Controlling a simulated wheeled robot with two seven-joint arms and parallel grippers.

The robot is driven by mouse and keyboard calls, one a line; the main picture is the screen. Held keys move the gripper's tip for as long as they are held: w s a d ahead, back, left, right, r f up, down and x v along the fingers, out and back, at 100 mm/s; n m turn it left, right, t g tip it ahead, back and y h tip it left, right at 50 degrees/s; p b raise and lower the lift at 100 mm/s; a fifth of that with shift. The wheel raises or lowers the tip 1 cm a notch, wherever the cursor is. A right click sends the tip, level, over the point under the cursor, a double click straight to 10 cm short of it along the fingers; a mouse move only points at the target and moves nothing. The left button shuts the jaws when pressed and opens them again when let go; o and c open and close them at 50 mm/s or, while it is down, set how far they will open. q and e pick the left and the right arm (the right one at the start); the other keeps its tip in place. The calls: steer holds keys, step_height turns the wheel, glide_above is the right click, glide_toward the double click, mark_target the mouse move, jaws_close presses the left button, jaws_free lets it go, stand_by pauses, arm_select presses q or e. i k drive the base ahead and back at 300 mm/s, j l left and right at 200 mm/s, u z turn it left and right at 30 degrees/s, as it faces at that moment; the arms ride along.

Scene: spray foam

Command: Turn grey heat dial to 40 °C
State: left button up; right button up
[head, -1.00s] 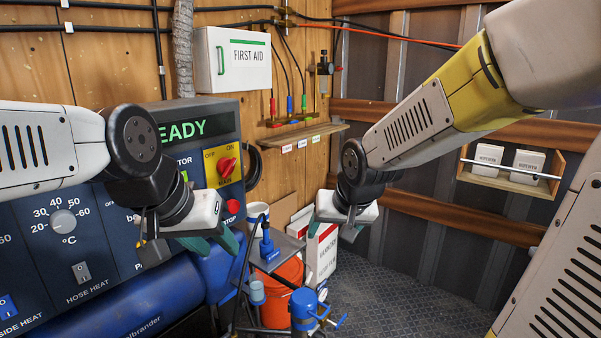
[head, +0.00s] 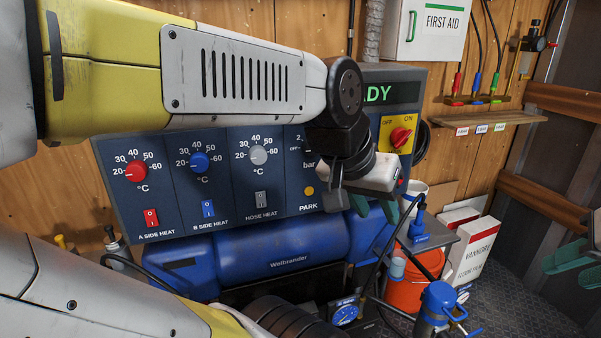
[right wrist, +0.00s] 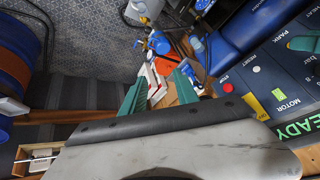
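The grey heat dial (head: 258,155) is on the dark blue control panel, above the HOSE HEAT label and a grey switch (head: 261,199). A scale from 20 to 60 °C surrounds it. I cannot make out clearly where its pointer stands. My left gripper (head: 376,208) is to the right of and below the dial, in front of the panel's right part, with its teal fingers apart and nothing between them. My right gripper (head: 572,248) is at the right edge of the head view, far from the dial; its spread, empty fingers show in the right wrist view (right wrist: 160,92).
A red dial (head: 136,171) and a blue dial (head: 199,162) are left of the grey one. A red main switch (head: 400,136) is on the panel's right. A blue tank (head: 265,248) lies below. An orange bucket (head: 408,288) and small table stand right of it.

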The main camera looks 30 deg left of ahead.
mark_target(257, 154)
steer(key=u, duration=1.65)
steer(key=k+j+z, duration=0.55)
steer(key=k+j, duration=0.3)
steer(key=j, duration=0.1)
